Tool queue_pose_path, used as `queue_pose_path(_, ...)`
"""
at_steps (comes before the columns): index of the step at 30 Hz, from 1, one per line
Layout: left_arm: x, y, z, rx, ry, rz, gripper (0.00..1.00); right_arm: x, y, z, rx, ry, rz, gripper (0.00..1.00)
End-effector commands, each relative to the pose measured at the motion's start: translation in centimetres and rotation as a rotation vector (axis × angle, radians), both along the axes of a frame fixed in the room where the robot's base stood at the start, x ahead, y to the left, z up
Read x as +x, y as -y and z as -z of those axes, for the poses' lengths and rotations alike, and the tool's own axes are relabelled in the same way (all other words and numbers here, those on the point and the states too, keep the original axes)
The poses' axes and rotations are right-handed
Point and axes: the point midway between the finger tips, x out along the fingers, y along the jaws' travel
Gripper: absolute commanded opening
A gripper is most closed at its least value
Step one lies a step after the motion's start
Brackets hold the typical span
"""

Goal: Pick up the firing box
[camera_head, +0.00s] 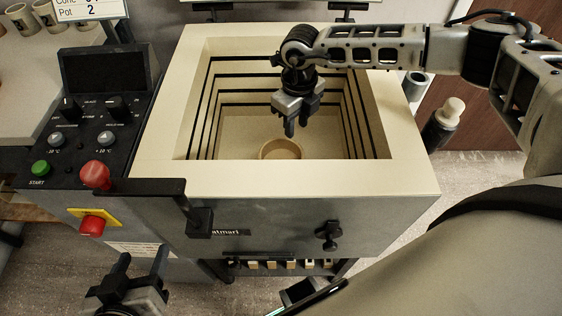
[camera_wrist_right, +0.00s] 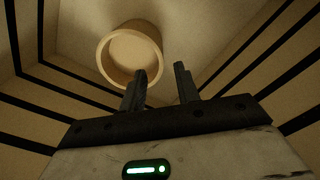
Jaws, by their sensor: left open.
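The firing box appears to be the round, open-topped tan vessel (camera_head: 281,149) on the floor of the square kiln chamber. Its near side is hidden by the kiln's front rim in the head view. In the right wrist view the vessel (camera_wrist_right: 107,62) shows its rim beyond the fingers, up and to the left. My right gripper (camera_head: 297,125) hangs down inside the kiln opening, above the vessel. In the right wrist view its fingers (camera_wrist_right: 162,85) are apart with nothing between them. My left gripper (camera_head: 139,266) is open and empty at the lower left, outside the kiln front.
The kiln's thick cream rim (camera_head: 300,178) surrounds the opening, with dark grooves along the inner walls. A control panel (camera_head: 93,130) with a red knob stands to the left. A black handle (camera_head: 150,187) juts out at the front left. A dark bottle (camera_head: 440,125) is at the right.

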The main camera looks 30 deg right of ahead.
Motion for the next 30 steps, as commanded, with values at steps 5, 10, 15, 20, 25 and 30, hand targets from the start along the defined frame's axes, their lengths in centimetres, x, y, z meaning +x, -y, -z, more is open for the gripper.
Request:
queue_pose_path(5,0.0,0.0,0.1,0.000,0.004,0.000,0.57,0.0,0.0,2.4,0.001,0.000,0.000,0.32)
queue_pose_path(10,0.1,0.0,0.0,-0.001,0.009,0.000,0.57,-0.1,0.0,3.5,0.001,-0.001,0.000,0.32)
queue_pose_path(15,0.1,0.0,0.0,-0.002,0.012,0.000,0.57,-0.4,0.0,6.1,-0.001,-0.002,-0.001,0.32)
queue_pose_path(20,0.0,0.1,0.1,-0.003,0.013,0.001,0.57,-0.3,-0.1,7.8,0.001,0.000,-0.002,0.32)
queue_pose_path(25,-0.2,0.1,0.2,-0.002,0.009,0.002,0.57,-0.3,0.0,8.0,0.000,0.000,-0.001,0.32)
queue_pose_path(30,-0.2,0.1,0.3,-0.001,0.008,0.003,0.57,-0.3,0.0,7.9,0.000,0.000,-0.001,0.10)
